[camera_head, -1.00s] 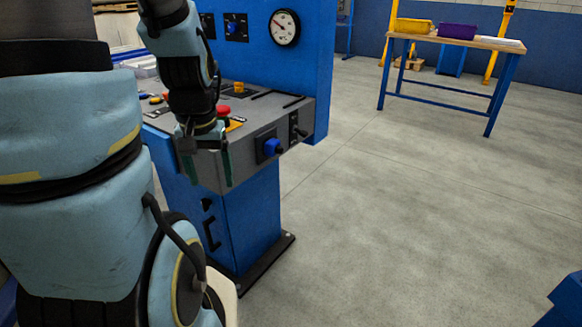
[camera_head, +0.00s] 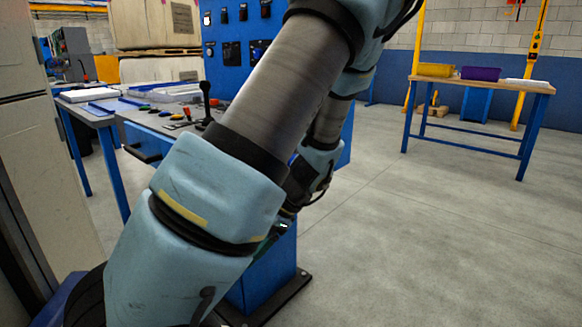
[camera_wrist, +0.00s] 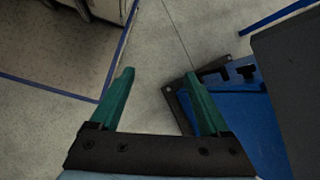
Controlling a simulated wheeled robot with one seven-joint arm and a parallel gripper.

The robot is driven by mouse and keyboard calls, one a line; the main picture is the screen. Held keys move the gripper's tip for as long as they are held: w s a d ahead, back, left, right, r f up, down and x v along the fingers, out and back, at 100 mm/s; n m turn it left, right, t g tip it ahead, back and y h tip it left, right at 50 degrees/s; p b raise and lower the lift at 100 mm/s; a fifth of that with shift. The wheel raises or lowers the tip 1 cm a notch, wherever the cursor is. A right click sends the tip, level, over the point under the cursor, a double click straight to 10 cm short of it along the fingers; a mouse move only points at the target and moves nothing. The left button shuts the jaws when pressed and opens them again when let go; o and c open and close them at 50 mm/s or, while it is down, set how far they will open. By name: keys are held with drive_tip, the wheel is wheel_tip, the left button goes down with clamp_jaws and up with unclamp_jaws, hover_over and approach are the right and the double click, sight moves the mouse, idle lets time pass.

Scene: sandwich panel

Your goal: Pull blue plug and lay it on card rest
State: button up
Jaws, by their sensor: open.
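The blue plug is not visible now; my arm covers the panel's right front in the head view. I cannot make out the card rest either. The grey-topped console (camera_head: 140,115) stands on a blue cabinet (camera_head: 262,283), partly behind my arm. My gripper (camera_wrist: 158,76) is open and empty in the wrist view, its two green fingers apart over the floor. The blue cabinet (camera_wrist: 245,115) is beside the right finger, and the grey console side (camera_wrist: 292,85) fills the right edge. In the head view my gripper is mostly hidden behind my arm.
A black lever (camera_head: 206,98) and several coloured buttons stand on the console top. A side table (camera_head: 88,112) is at left. A wooden-topped bench (camera_head: 500,84) with yellow (camera_head: 436,70) and purple (camera_head: 480,73) bins is at back right. Floor at right is clear.

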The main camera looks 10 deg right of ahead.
drive_tip(key=w+d+r+m+t+y, duration=0.2)
drive_tip(key=d+r+m+t, duration=0.4)
drive_tip(key=d, duration=0.3)
drive_tip(key=w+d+r+m+t+y, duration=0.2)
drive_tip(key=d+r+m+t+y, duration=0.1)
drive_tip(key=d+r+m+t, duration=0.3)
drive_tip(key=d+r, duration=0.2)
drive_tip(key=d, duration=0.1)
drive_tip(key=shift+w+r+m+t, duration=0.25)
drive_tip(key=shift+w+m+t, duration=0.05)
drive_tip(key=shift+w, duration=0.05)
drive_tip(key=shift+a, duration=0.1)
drive_tip(key=shift+b+x, duration=0.9)
drive_tip(key=shift+x, duration=3.55)
drive_tip(key=shift+p, duration=1.4)
